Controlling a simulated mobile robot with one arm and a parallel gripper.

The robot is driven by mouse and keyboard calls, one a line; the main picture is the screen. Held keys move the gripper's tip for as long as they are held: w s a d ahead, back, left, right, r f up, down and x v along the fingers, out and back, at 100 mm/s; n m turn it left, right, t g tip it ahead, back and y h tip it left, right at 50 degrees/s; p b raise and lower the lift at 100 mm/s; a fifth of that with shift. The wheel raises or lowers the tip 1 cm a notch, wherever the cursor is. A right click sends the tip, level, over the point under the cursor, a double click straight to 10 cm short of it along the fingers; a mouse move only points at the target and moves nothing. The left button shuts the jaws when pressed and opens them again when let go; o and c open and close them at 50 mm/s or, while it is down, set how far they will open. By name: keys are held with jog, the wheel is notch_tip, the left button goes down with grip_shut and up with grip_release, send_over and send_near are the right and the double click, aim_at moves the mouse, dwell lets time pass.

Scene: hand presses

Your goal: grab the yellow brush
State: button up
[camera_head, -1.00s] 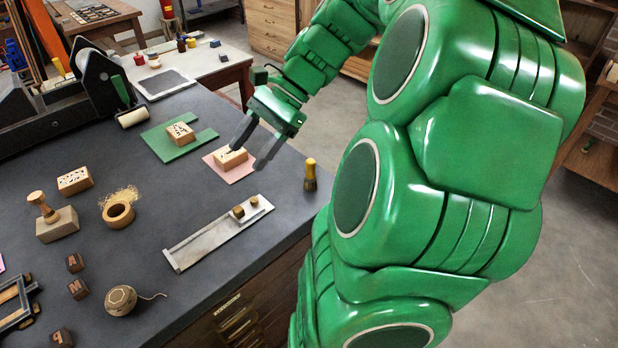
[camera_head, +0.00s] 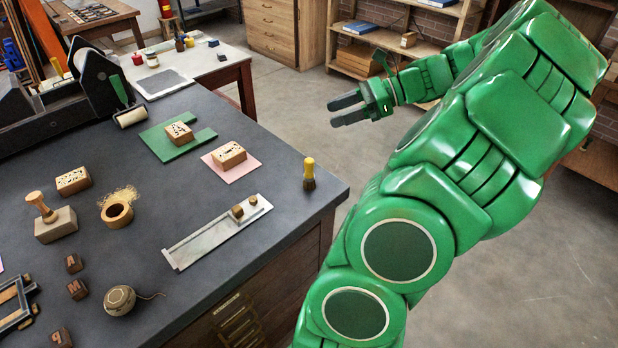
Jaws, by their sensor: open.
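The yellow brush (camera_head: 309,172) stands upright on the dark table near its right corner, with a yellow handle on top and dark bristles below. Nothing touches it. My gripper (camera_head: 332,112) is open and empty. In the picture it is above and slightly right of the brush, apart from it, out past the table's right edge. Its two dark fingers point left.
A wooden block on a pink sheet (camera_head: 233,174) lies left of the brush, and a metal composing tray (camera_head: 217,232) lies below left. A second block sits on a green sheet (camera_head: 165,148). Bare dark tabletop (camera_head: 275,170) surrounds the brush. Open floor lies right of the table.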

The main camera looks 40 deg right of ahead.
send_near(309, 167)
jog(key=w+a+f, duration=0.1)
jog(key=w+f, duration=0.1)
jog(key=shift+x, duration=3.85)
jog(key=shift+w+d, duration=0.15)
jog(key=shift+c, duration=0.3)
grip_shut()
